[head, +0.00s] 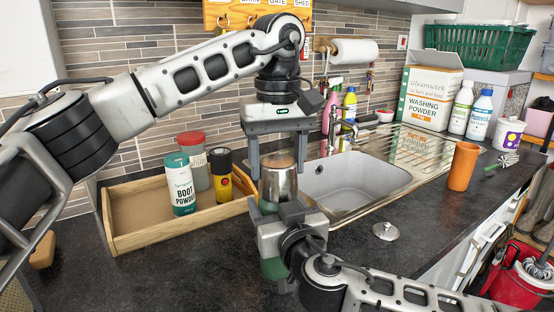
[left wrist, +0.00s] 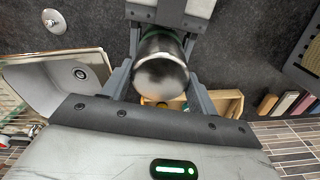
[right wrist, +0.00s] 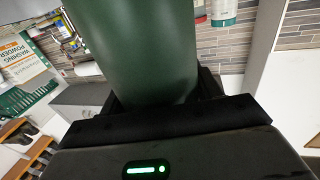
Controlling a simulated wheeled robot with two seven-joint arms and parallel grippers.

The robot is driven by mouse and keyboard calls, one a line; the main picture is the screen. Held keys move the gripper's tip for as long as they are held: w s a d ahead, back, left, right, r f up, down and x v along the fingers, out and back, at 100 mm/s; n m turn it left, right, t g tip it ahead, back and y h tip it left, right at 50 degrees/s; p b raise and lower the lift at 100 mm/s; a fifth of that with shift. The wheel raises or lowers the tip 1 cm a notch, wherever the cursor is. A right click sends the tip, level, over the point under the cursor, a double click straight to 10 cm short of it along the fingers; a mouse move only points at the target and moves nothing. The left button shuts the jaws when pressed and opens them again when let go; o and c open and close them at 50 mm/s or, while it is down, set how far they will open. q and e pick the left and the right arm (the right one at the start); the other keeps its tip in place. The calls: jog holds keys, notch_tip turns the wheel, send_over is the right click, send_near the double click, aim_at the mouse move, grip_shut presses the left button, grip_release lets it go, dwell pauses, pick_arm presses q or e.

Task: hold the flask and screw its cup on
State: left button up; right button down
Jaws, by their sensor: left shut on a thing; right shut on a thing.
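The green flask (head: 273,268) stands upright at the worktop's front, mostly hidden behind my right gripper (head: 285,215). That gripper is shut around its body; the green body (right wrist: 140,50) fills the upper middle of the right wrist view. The silver cup (head: 280,182) sits upside down directly above the flask, in line with it. My left gripper (head: 278,165) points down from above and is shut on the cup's sides. The cup's base (left wrist: 160,78) shows between the fingers in the left wrist view. I cannot tell whether the cup's thread is engaged.
A wooden tray (head: 122,240) with boot powder (head: 181,185) and other containers stands behind left. The sink (head: 355,185) is behind right.

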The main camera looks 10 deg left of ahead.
pick_arm(q)
jog(key=m, duration=0.5)
jog(key=shift+d, duration=0.1)
jog(key=m, duration=0.7)
jog(key=o, duration=1)
jog(key=shift+c, duration=0.2)
jog(key=shift+r, duration=2.25)
